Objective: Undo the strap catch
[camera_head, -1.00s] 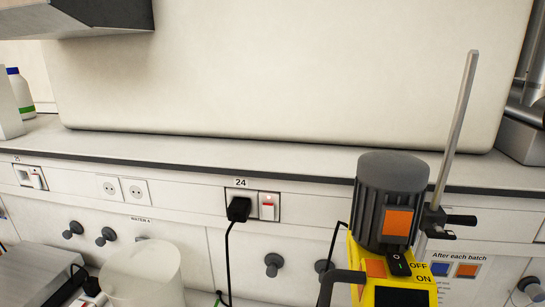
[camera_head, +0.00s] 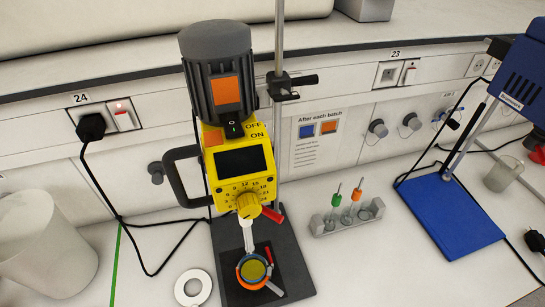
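A yellow and dark grey stirrer (camera_head: 239,150) stands on a dark base plate (camera_head: 290,270), with a dark display and a yellow dial. Its shaft (camera_head: 248,235) reaches down toward a small round vessel (camera_head: 254,270) with yellow-green contents. A ring or strap in orange and blue (camera_head: 241,277) runs around the vessel. A short red piece (camera_head: 269,255) stands at its right side; I cannot tell whether this is the strap catch or whether it is closed. Another red lever (camera_head: 272,214) sticks out beside the shaft's top. Neither of my grippers is in view.
A white container (camera_head: 45,245) stands at the left. A rack with small tools (camera_head: 347,218) and a blue device (camera_head: 460,215) are at the right. Black cables (camera_head: 120,215) cross the bench and wall panel.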

